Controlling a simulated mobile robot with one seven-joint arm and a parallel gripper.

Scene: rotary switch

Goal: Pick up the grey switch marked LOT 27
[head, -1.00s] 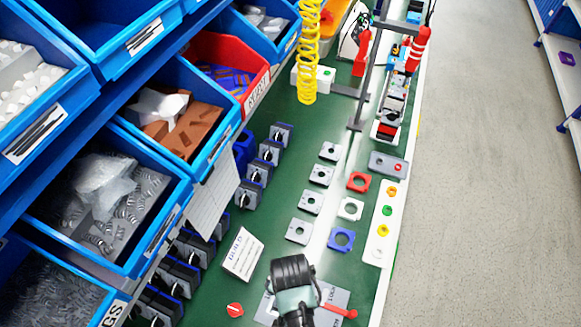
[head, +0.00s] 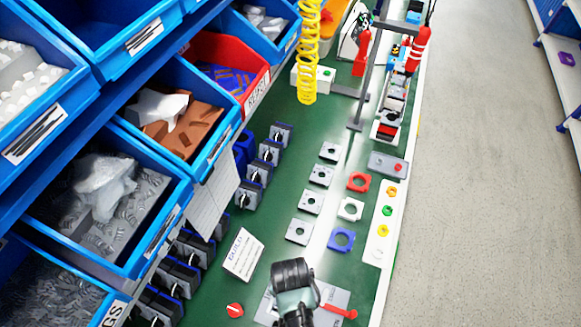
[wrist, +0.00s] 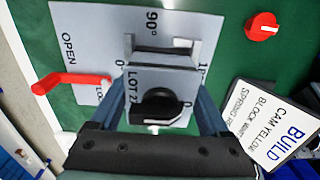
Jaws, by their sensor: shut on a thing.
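The grey switch marked LOT 27 (wrist: 146,82) shows in the wrist view as a grey square plate with a black knob (wrist: 158,105). My gripper (wrist: 163,92) is shut on it, with one finger along each side. Part of the switch is hidden by the gripper body. In the head view my gripper (head: 294,290) is at the bottom centre and hides the switch. The switch is over a grey plate (wrist: 90,35) printed with OPEN and 90°. I cannot tell whether it touches that plate.
A red lever (wrist: 70,82) is at the plate's left in the wrist view. A BUILD card (head: 243,255) and a red knob (head: 235,310) lie left of my gripper. Dark switches (head: 180,265) stand in rows by the bins. Square frames (head: 341,240) lie beyond.

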